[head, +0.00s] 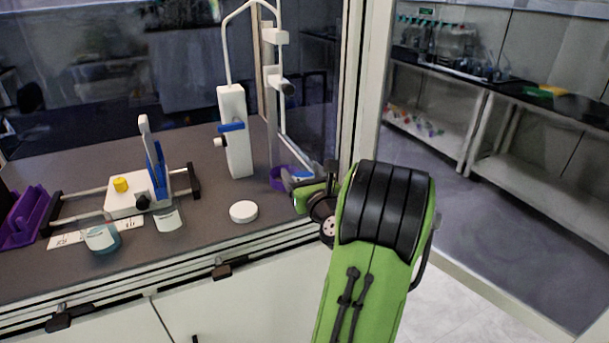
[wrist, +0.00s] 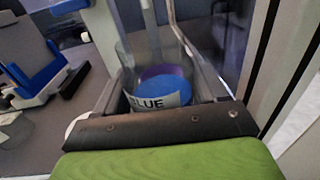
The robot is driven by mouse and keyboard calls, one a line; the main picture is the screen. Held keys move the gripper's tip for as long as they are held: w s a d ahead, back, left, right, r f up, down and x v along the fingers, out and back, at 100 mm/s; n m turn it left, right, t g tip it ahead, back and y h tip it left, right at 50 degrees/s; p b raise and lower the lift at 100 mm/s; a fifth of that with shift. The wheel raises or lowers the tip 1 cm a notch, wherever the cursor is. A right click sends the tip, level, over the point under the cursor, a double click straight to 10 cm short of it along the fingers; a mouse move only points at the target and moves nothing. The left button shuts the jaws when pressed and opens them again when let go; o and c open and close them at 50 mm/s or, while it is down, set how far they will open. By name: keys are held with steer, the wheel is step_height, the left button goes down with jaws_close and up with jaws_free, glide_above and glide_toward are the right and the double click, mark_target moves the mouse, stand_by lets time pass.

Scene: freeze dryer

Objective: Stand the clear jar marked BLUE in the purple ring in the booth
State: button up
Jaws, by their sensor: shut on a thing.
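The clear jar marked BLUE (wrist: 152,101) is between the fingers of my gripper (wrist: 158,92) in the wrist view. It has a white label and a blue surface inside. My gripper is shut on it. The purple ring (head: 279,181) is at the right end of the booth floor in the head view, just left of my gripper (head: 297,180). In the wrist view, purple from the ring (wrist: 164,71) shows through the jar's clear wall. I cannot tell whether the jar's base is inside the ring or above it. My arm and fingers hide most of the jar in the head view.
A white stand (head: 235,130) rises behind and left of the ring. A white round lid (head: 243,211) lies in front. Two other labelled jars (head: 102,238) (head: 168,219) and a purple rack (head: 27,217) are farther left. The booth's side frame (head: 350,90) is close on the right.

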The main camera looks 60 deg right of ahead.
steer(key=p+x, duration=0.3)
steer(key=x, duration=0.1)
steer(key=p+x, duration=0.4)
steer(key=x, duration=0.1)
steer(key=shift+w+a+r, duration=0.2)
steer(key=shift+w+a, duration=0.1)
steer(key=shift+p+x, duration=0.8)
steer(key=shift+w+d+f+p, duration=0.25)
steer(key=shift+w+p, duration=0.2)
steer(key=shift+r, duration=0.1)
steer(key=shift+f+b, duration=0.6)
steer(key=shift+f, duration=0.35)
